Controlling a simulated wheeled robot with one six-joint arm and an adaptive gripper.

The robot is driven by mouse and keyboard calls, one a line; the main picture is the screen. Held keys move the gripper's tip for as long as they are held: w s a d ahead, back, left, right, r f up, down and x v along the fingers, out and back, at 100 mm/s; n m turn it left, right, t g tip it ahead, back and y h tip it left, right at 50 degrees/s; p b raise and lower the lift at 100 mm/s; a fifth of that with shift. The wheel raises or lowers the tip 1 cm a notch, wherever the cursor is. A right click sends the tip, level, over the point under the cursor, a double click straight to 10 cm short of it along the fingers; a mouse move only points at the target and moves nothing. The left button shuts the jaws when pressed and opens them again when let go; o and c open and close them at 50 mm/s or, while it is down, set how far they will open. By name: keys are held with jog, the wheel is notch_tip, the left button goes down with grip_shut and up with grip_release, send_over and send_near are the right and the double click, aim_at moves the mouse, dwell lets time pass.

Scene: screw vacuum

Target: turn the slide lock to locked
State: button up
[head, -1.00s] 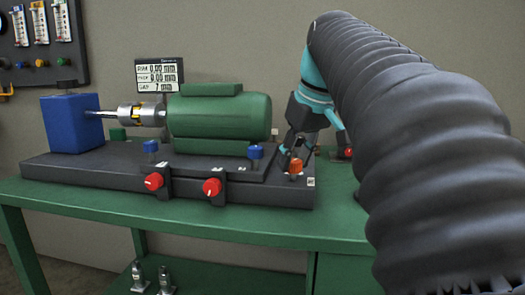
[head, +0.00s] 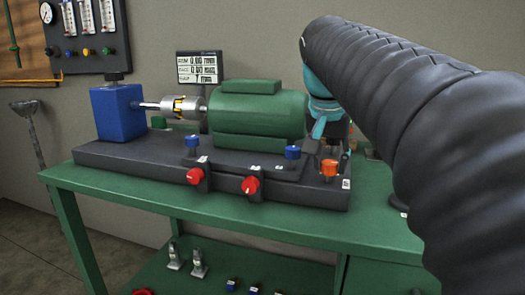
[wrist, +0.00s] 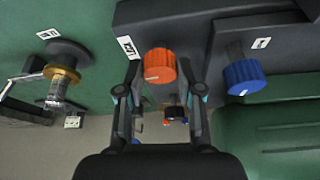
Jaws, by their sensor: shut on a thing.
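An orange knob (head: 329,168) stands at the right end of the dark base plate; I take it for the slide lock. In the wrist view the orange knob (wrist: 161,62) sits between the fingertips of my gripper (wrist: 160,78), with a short pale line on its face. The fingers are shut on it, one on each side. In the head view my gripper (head: 335,138) is just behind and above the knob, partly hidden by the green motor and my arm. The knob's exact setting is too small to read.
A green motor (head: 256,115) couples to a blue block (head: 118,112) on the plate. A blue knob (wrist: 244,76) stands close right of the gripper in the wrist view. Red knobs (head: 250,185) line the plate's front. The green bench (head: 230,220) is clear in front.

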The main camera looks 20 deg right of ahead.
jog(key=shift+m, duration=0.5)
jog(key=o, duration=1.2)
jog(key=shift+c, duration=0.2)
jog(key=shift+r, duration=0.1)
jog(key=v, duration=1.2)
jog(key=shift+w+a, duration=0.15)
jog(key=shift+w, duration=0.15)
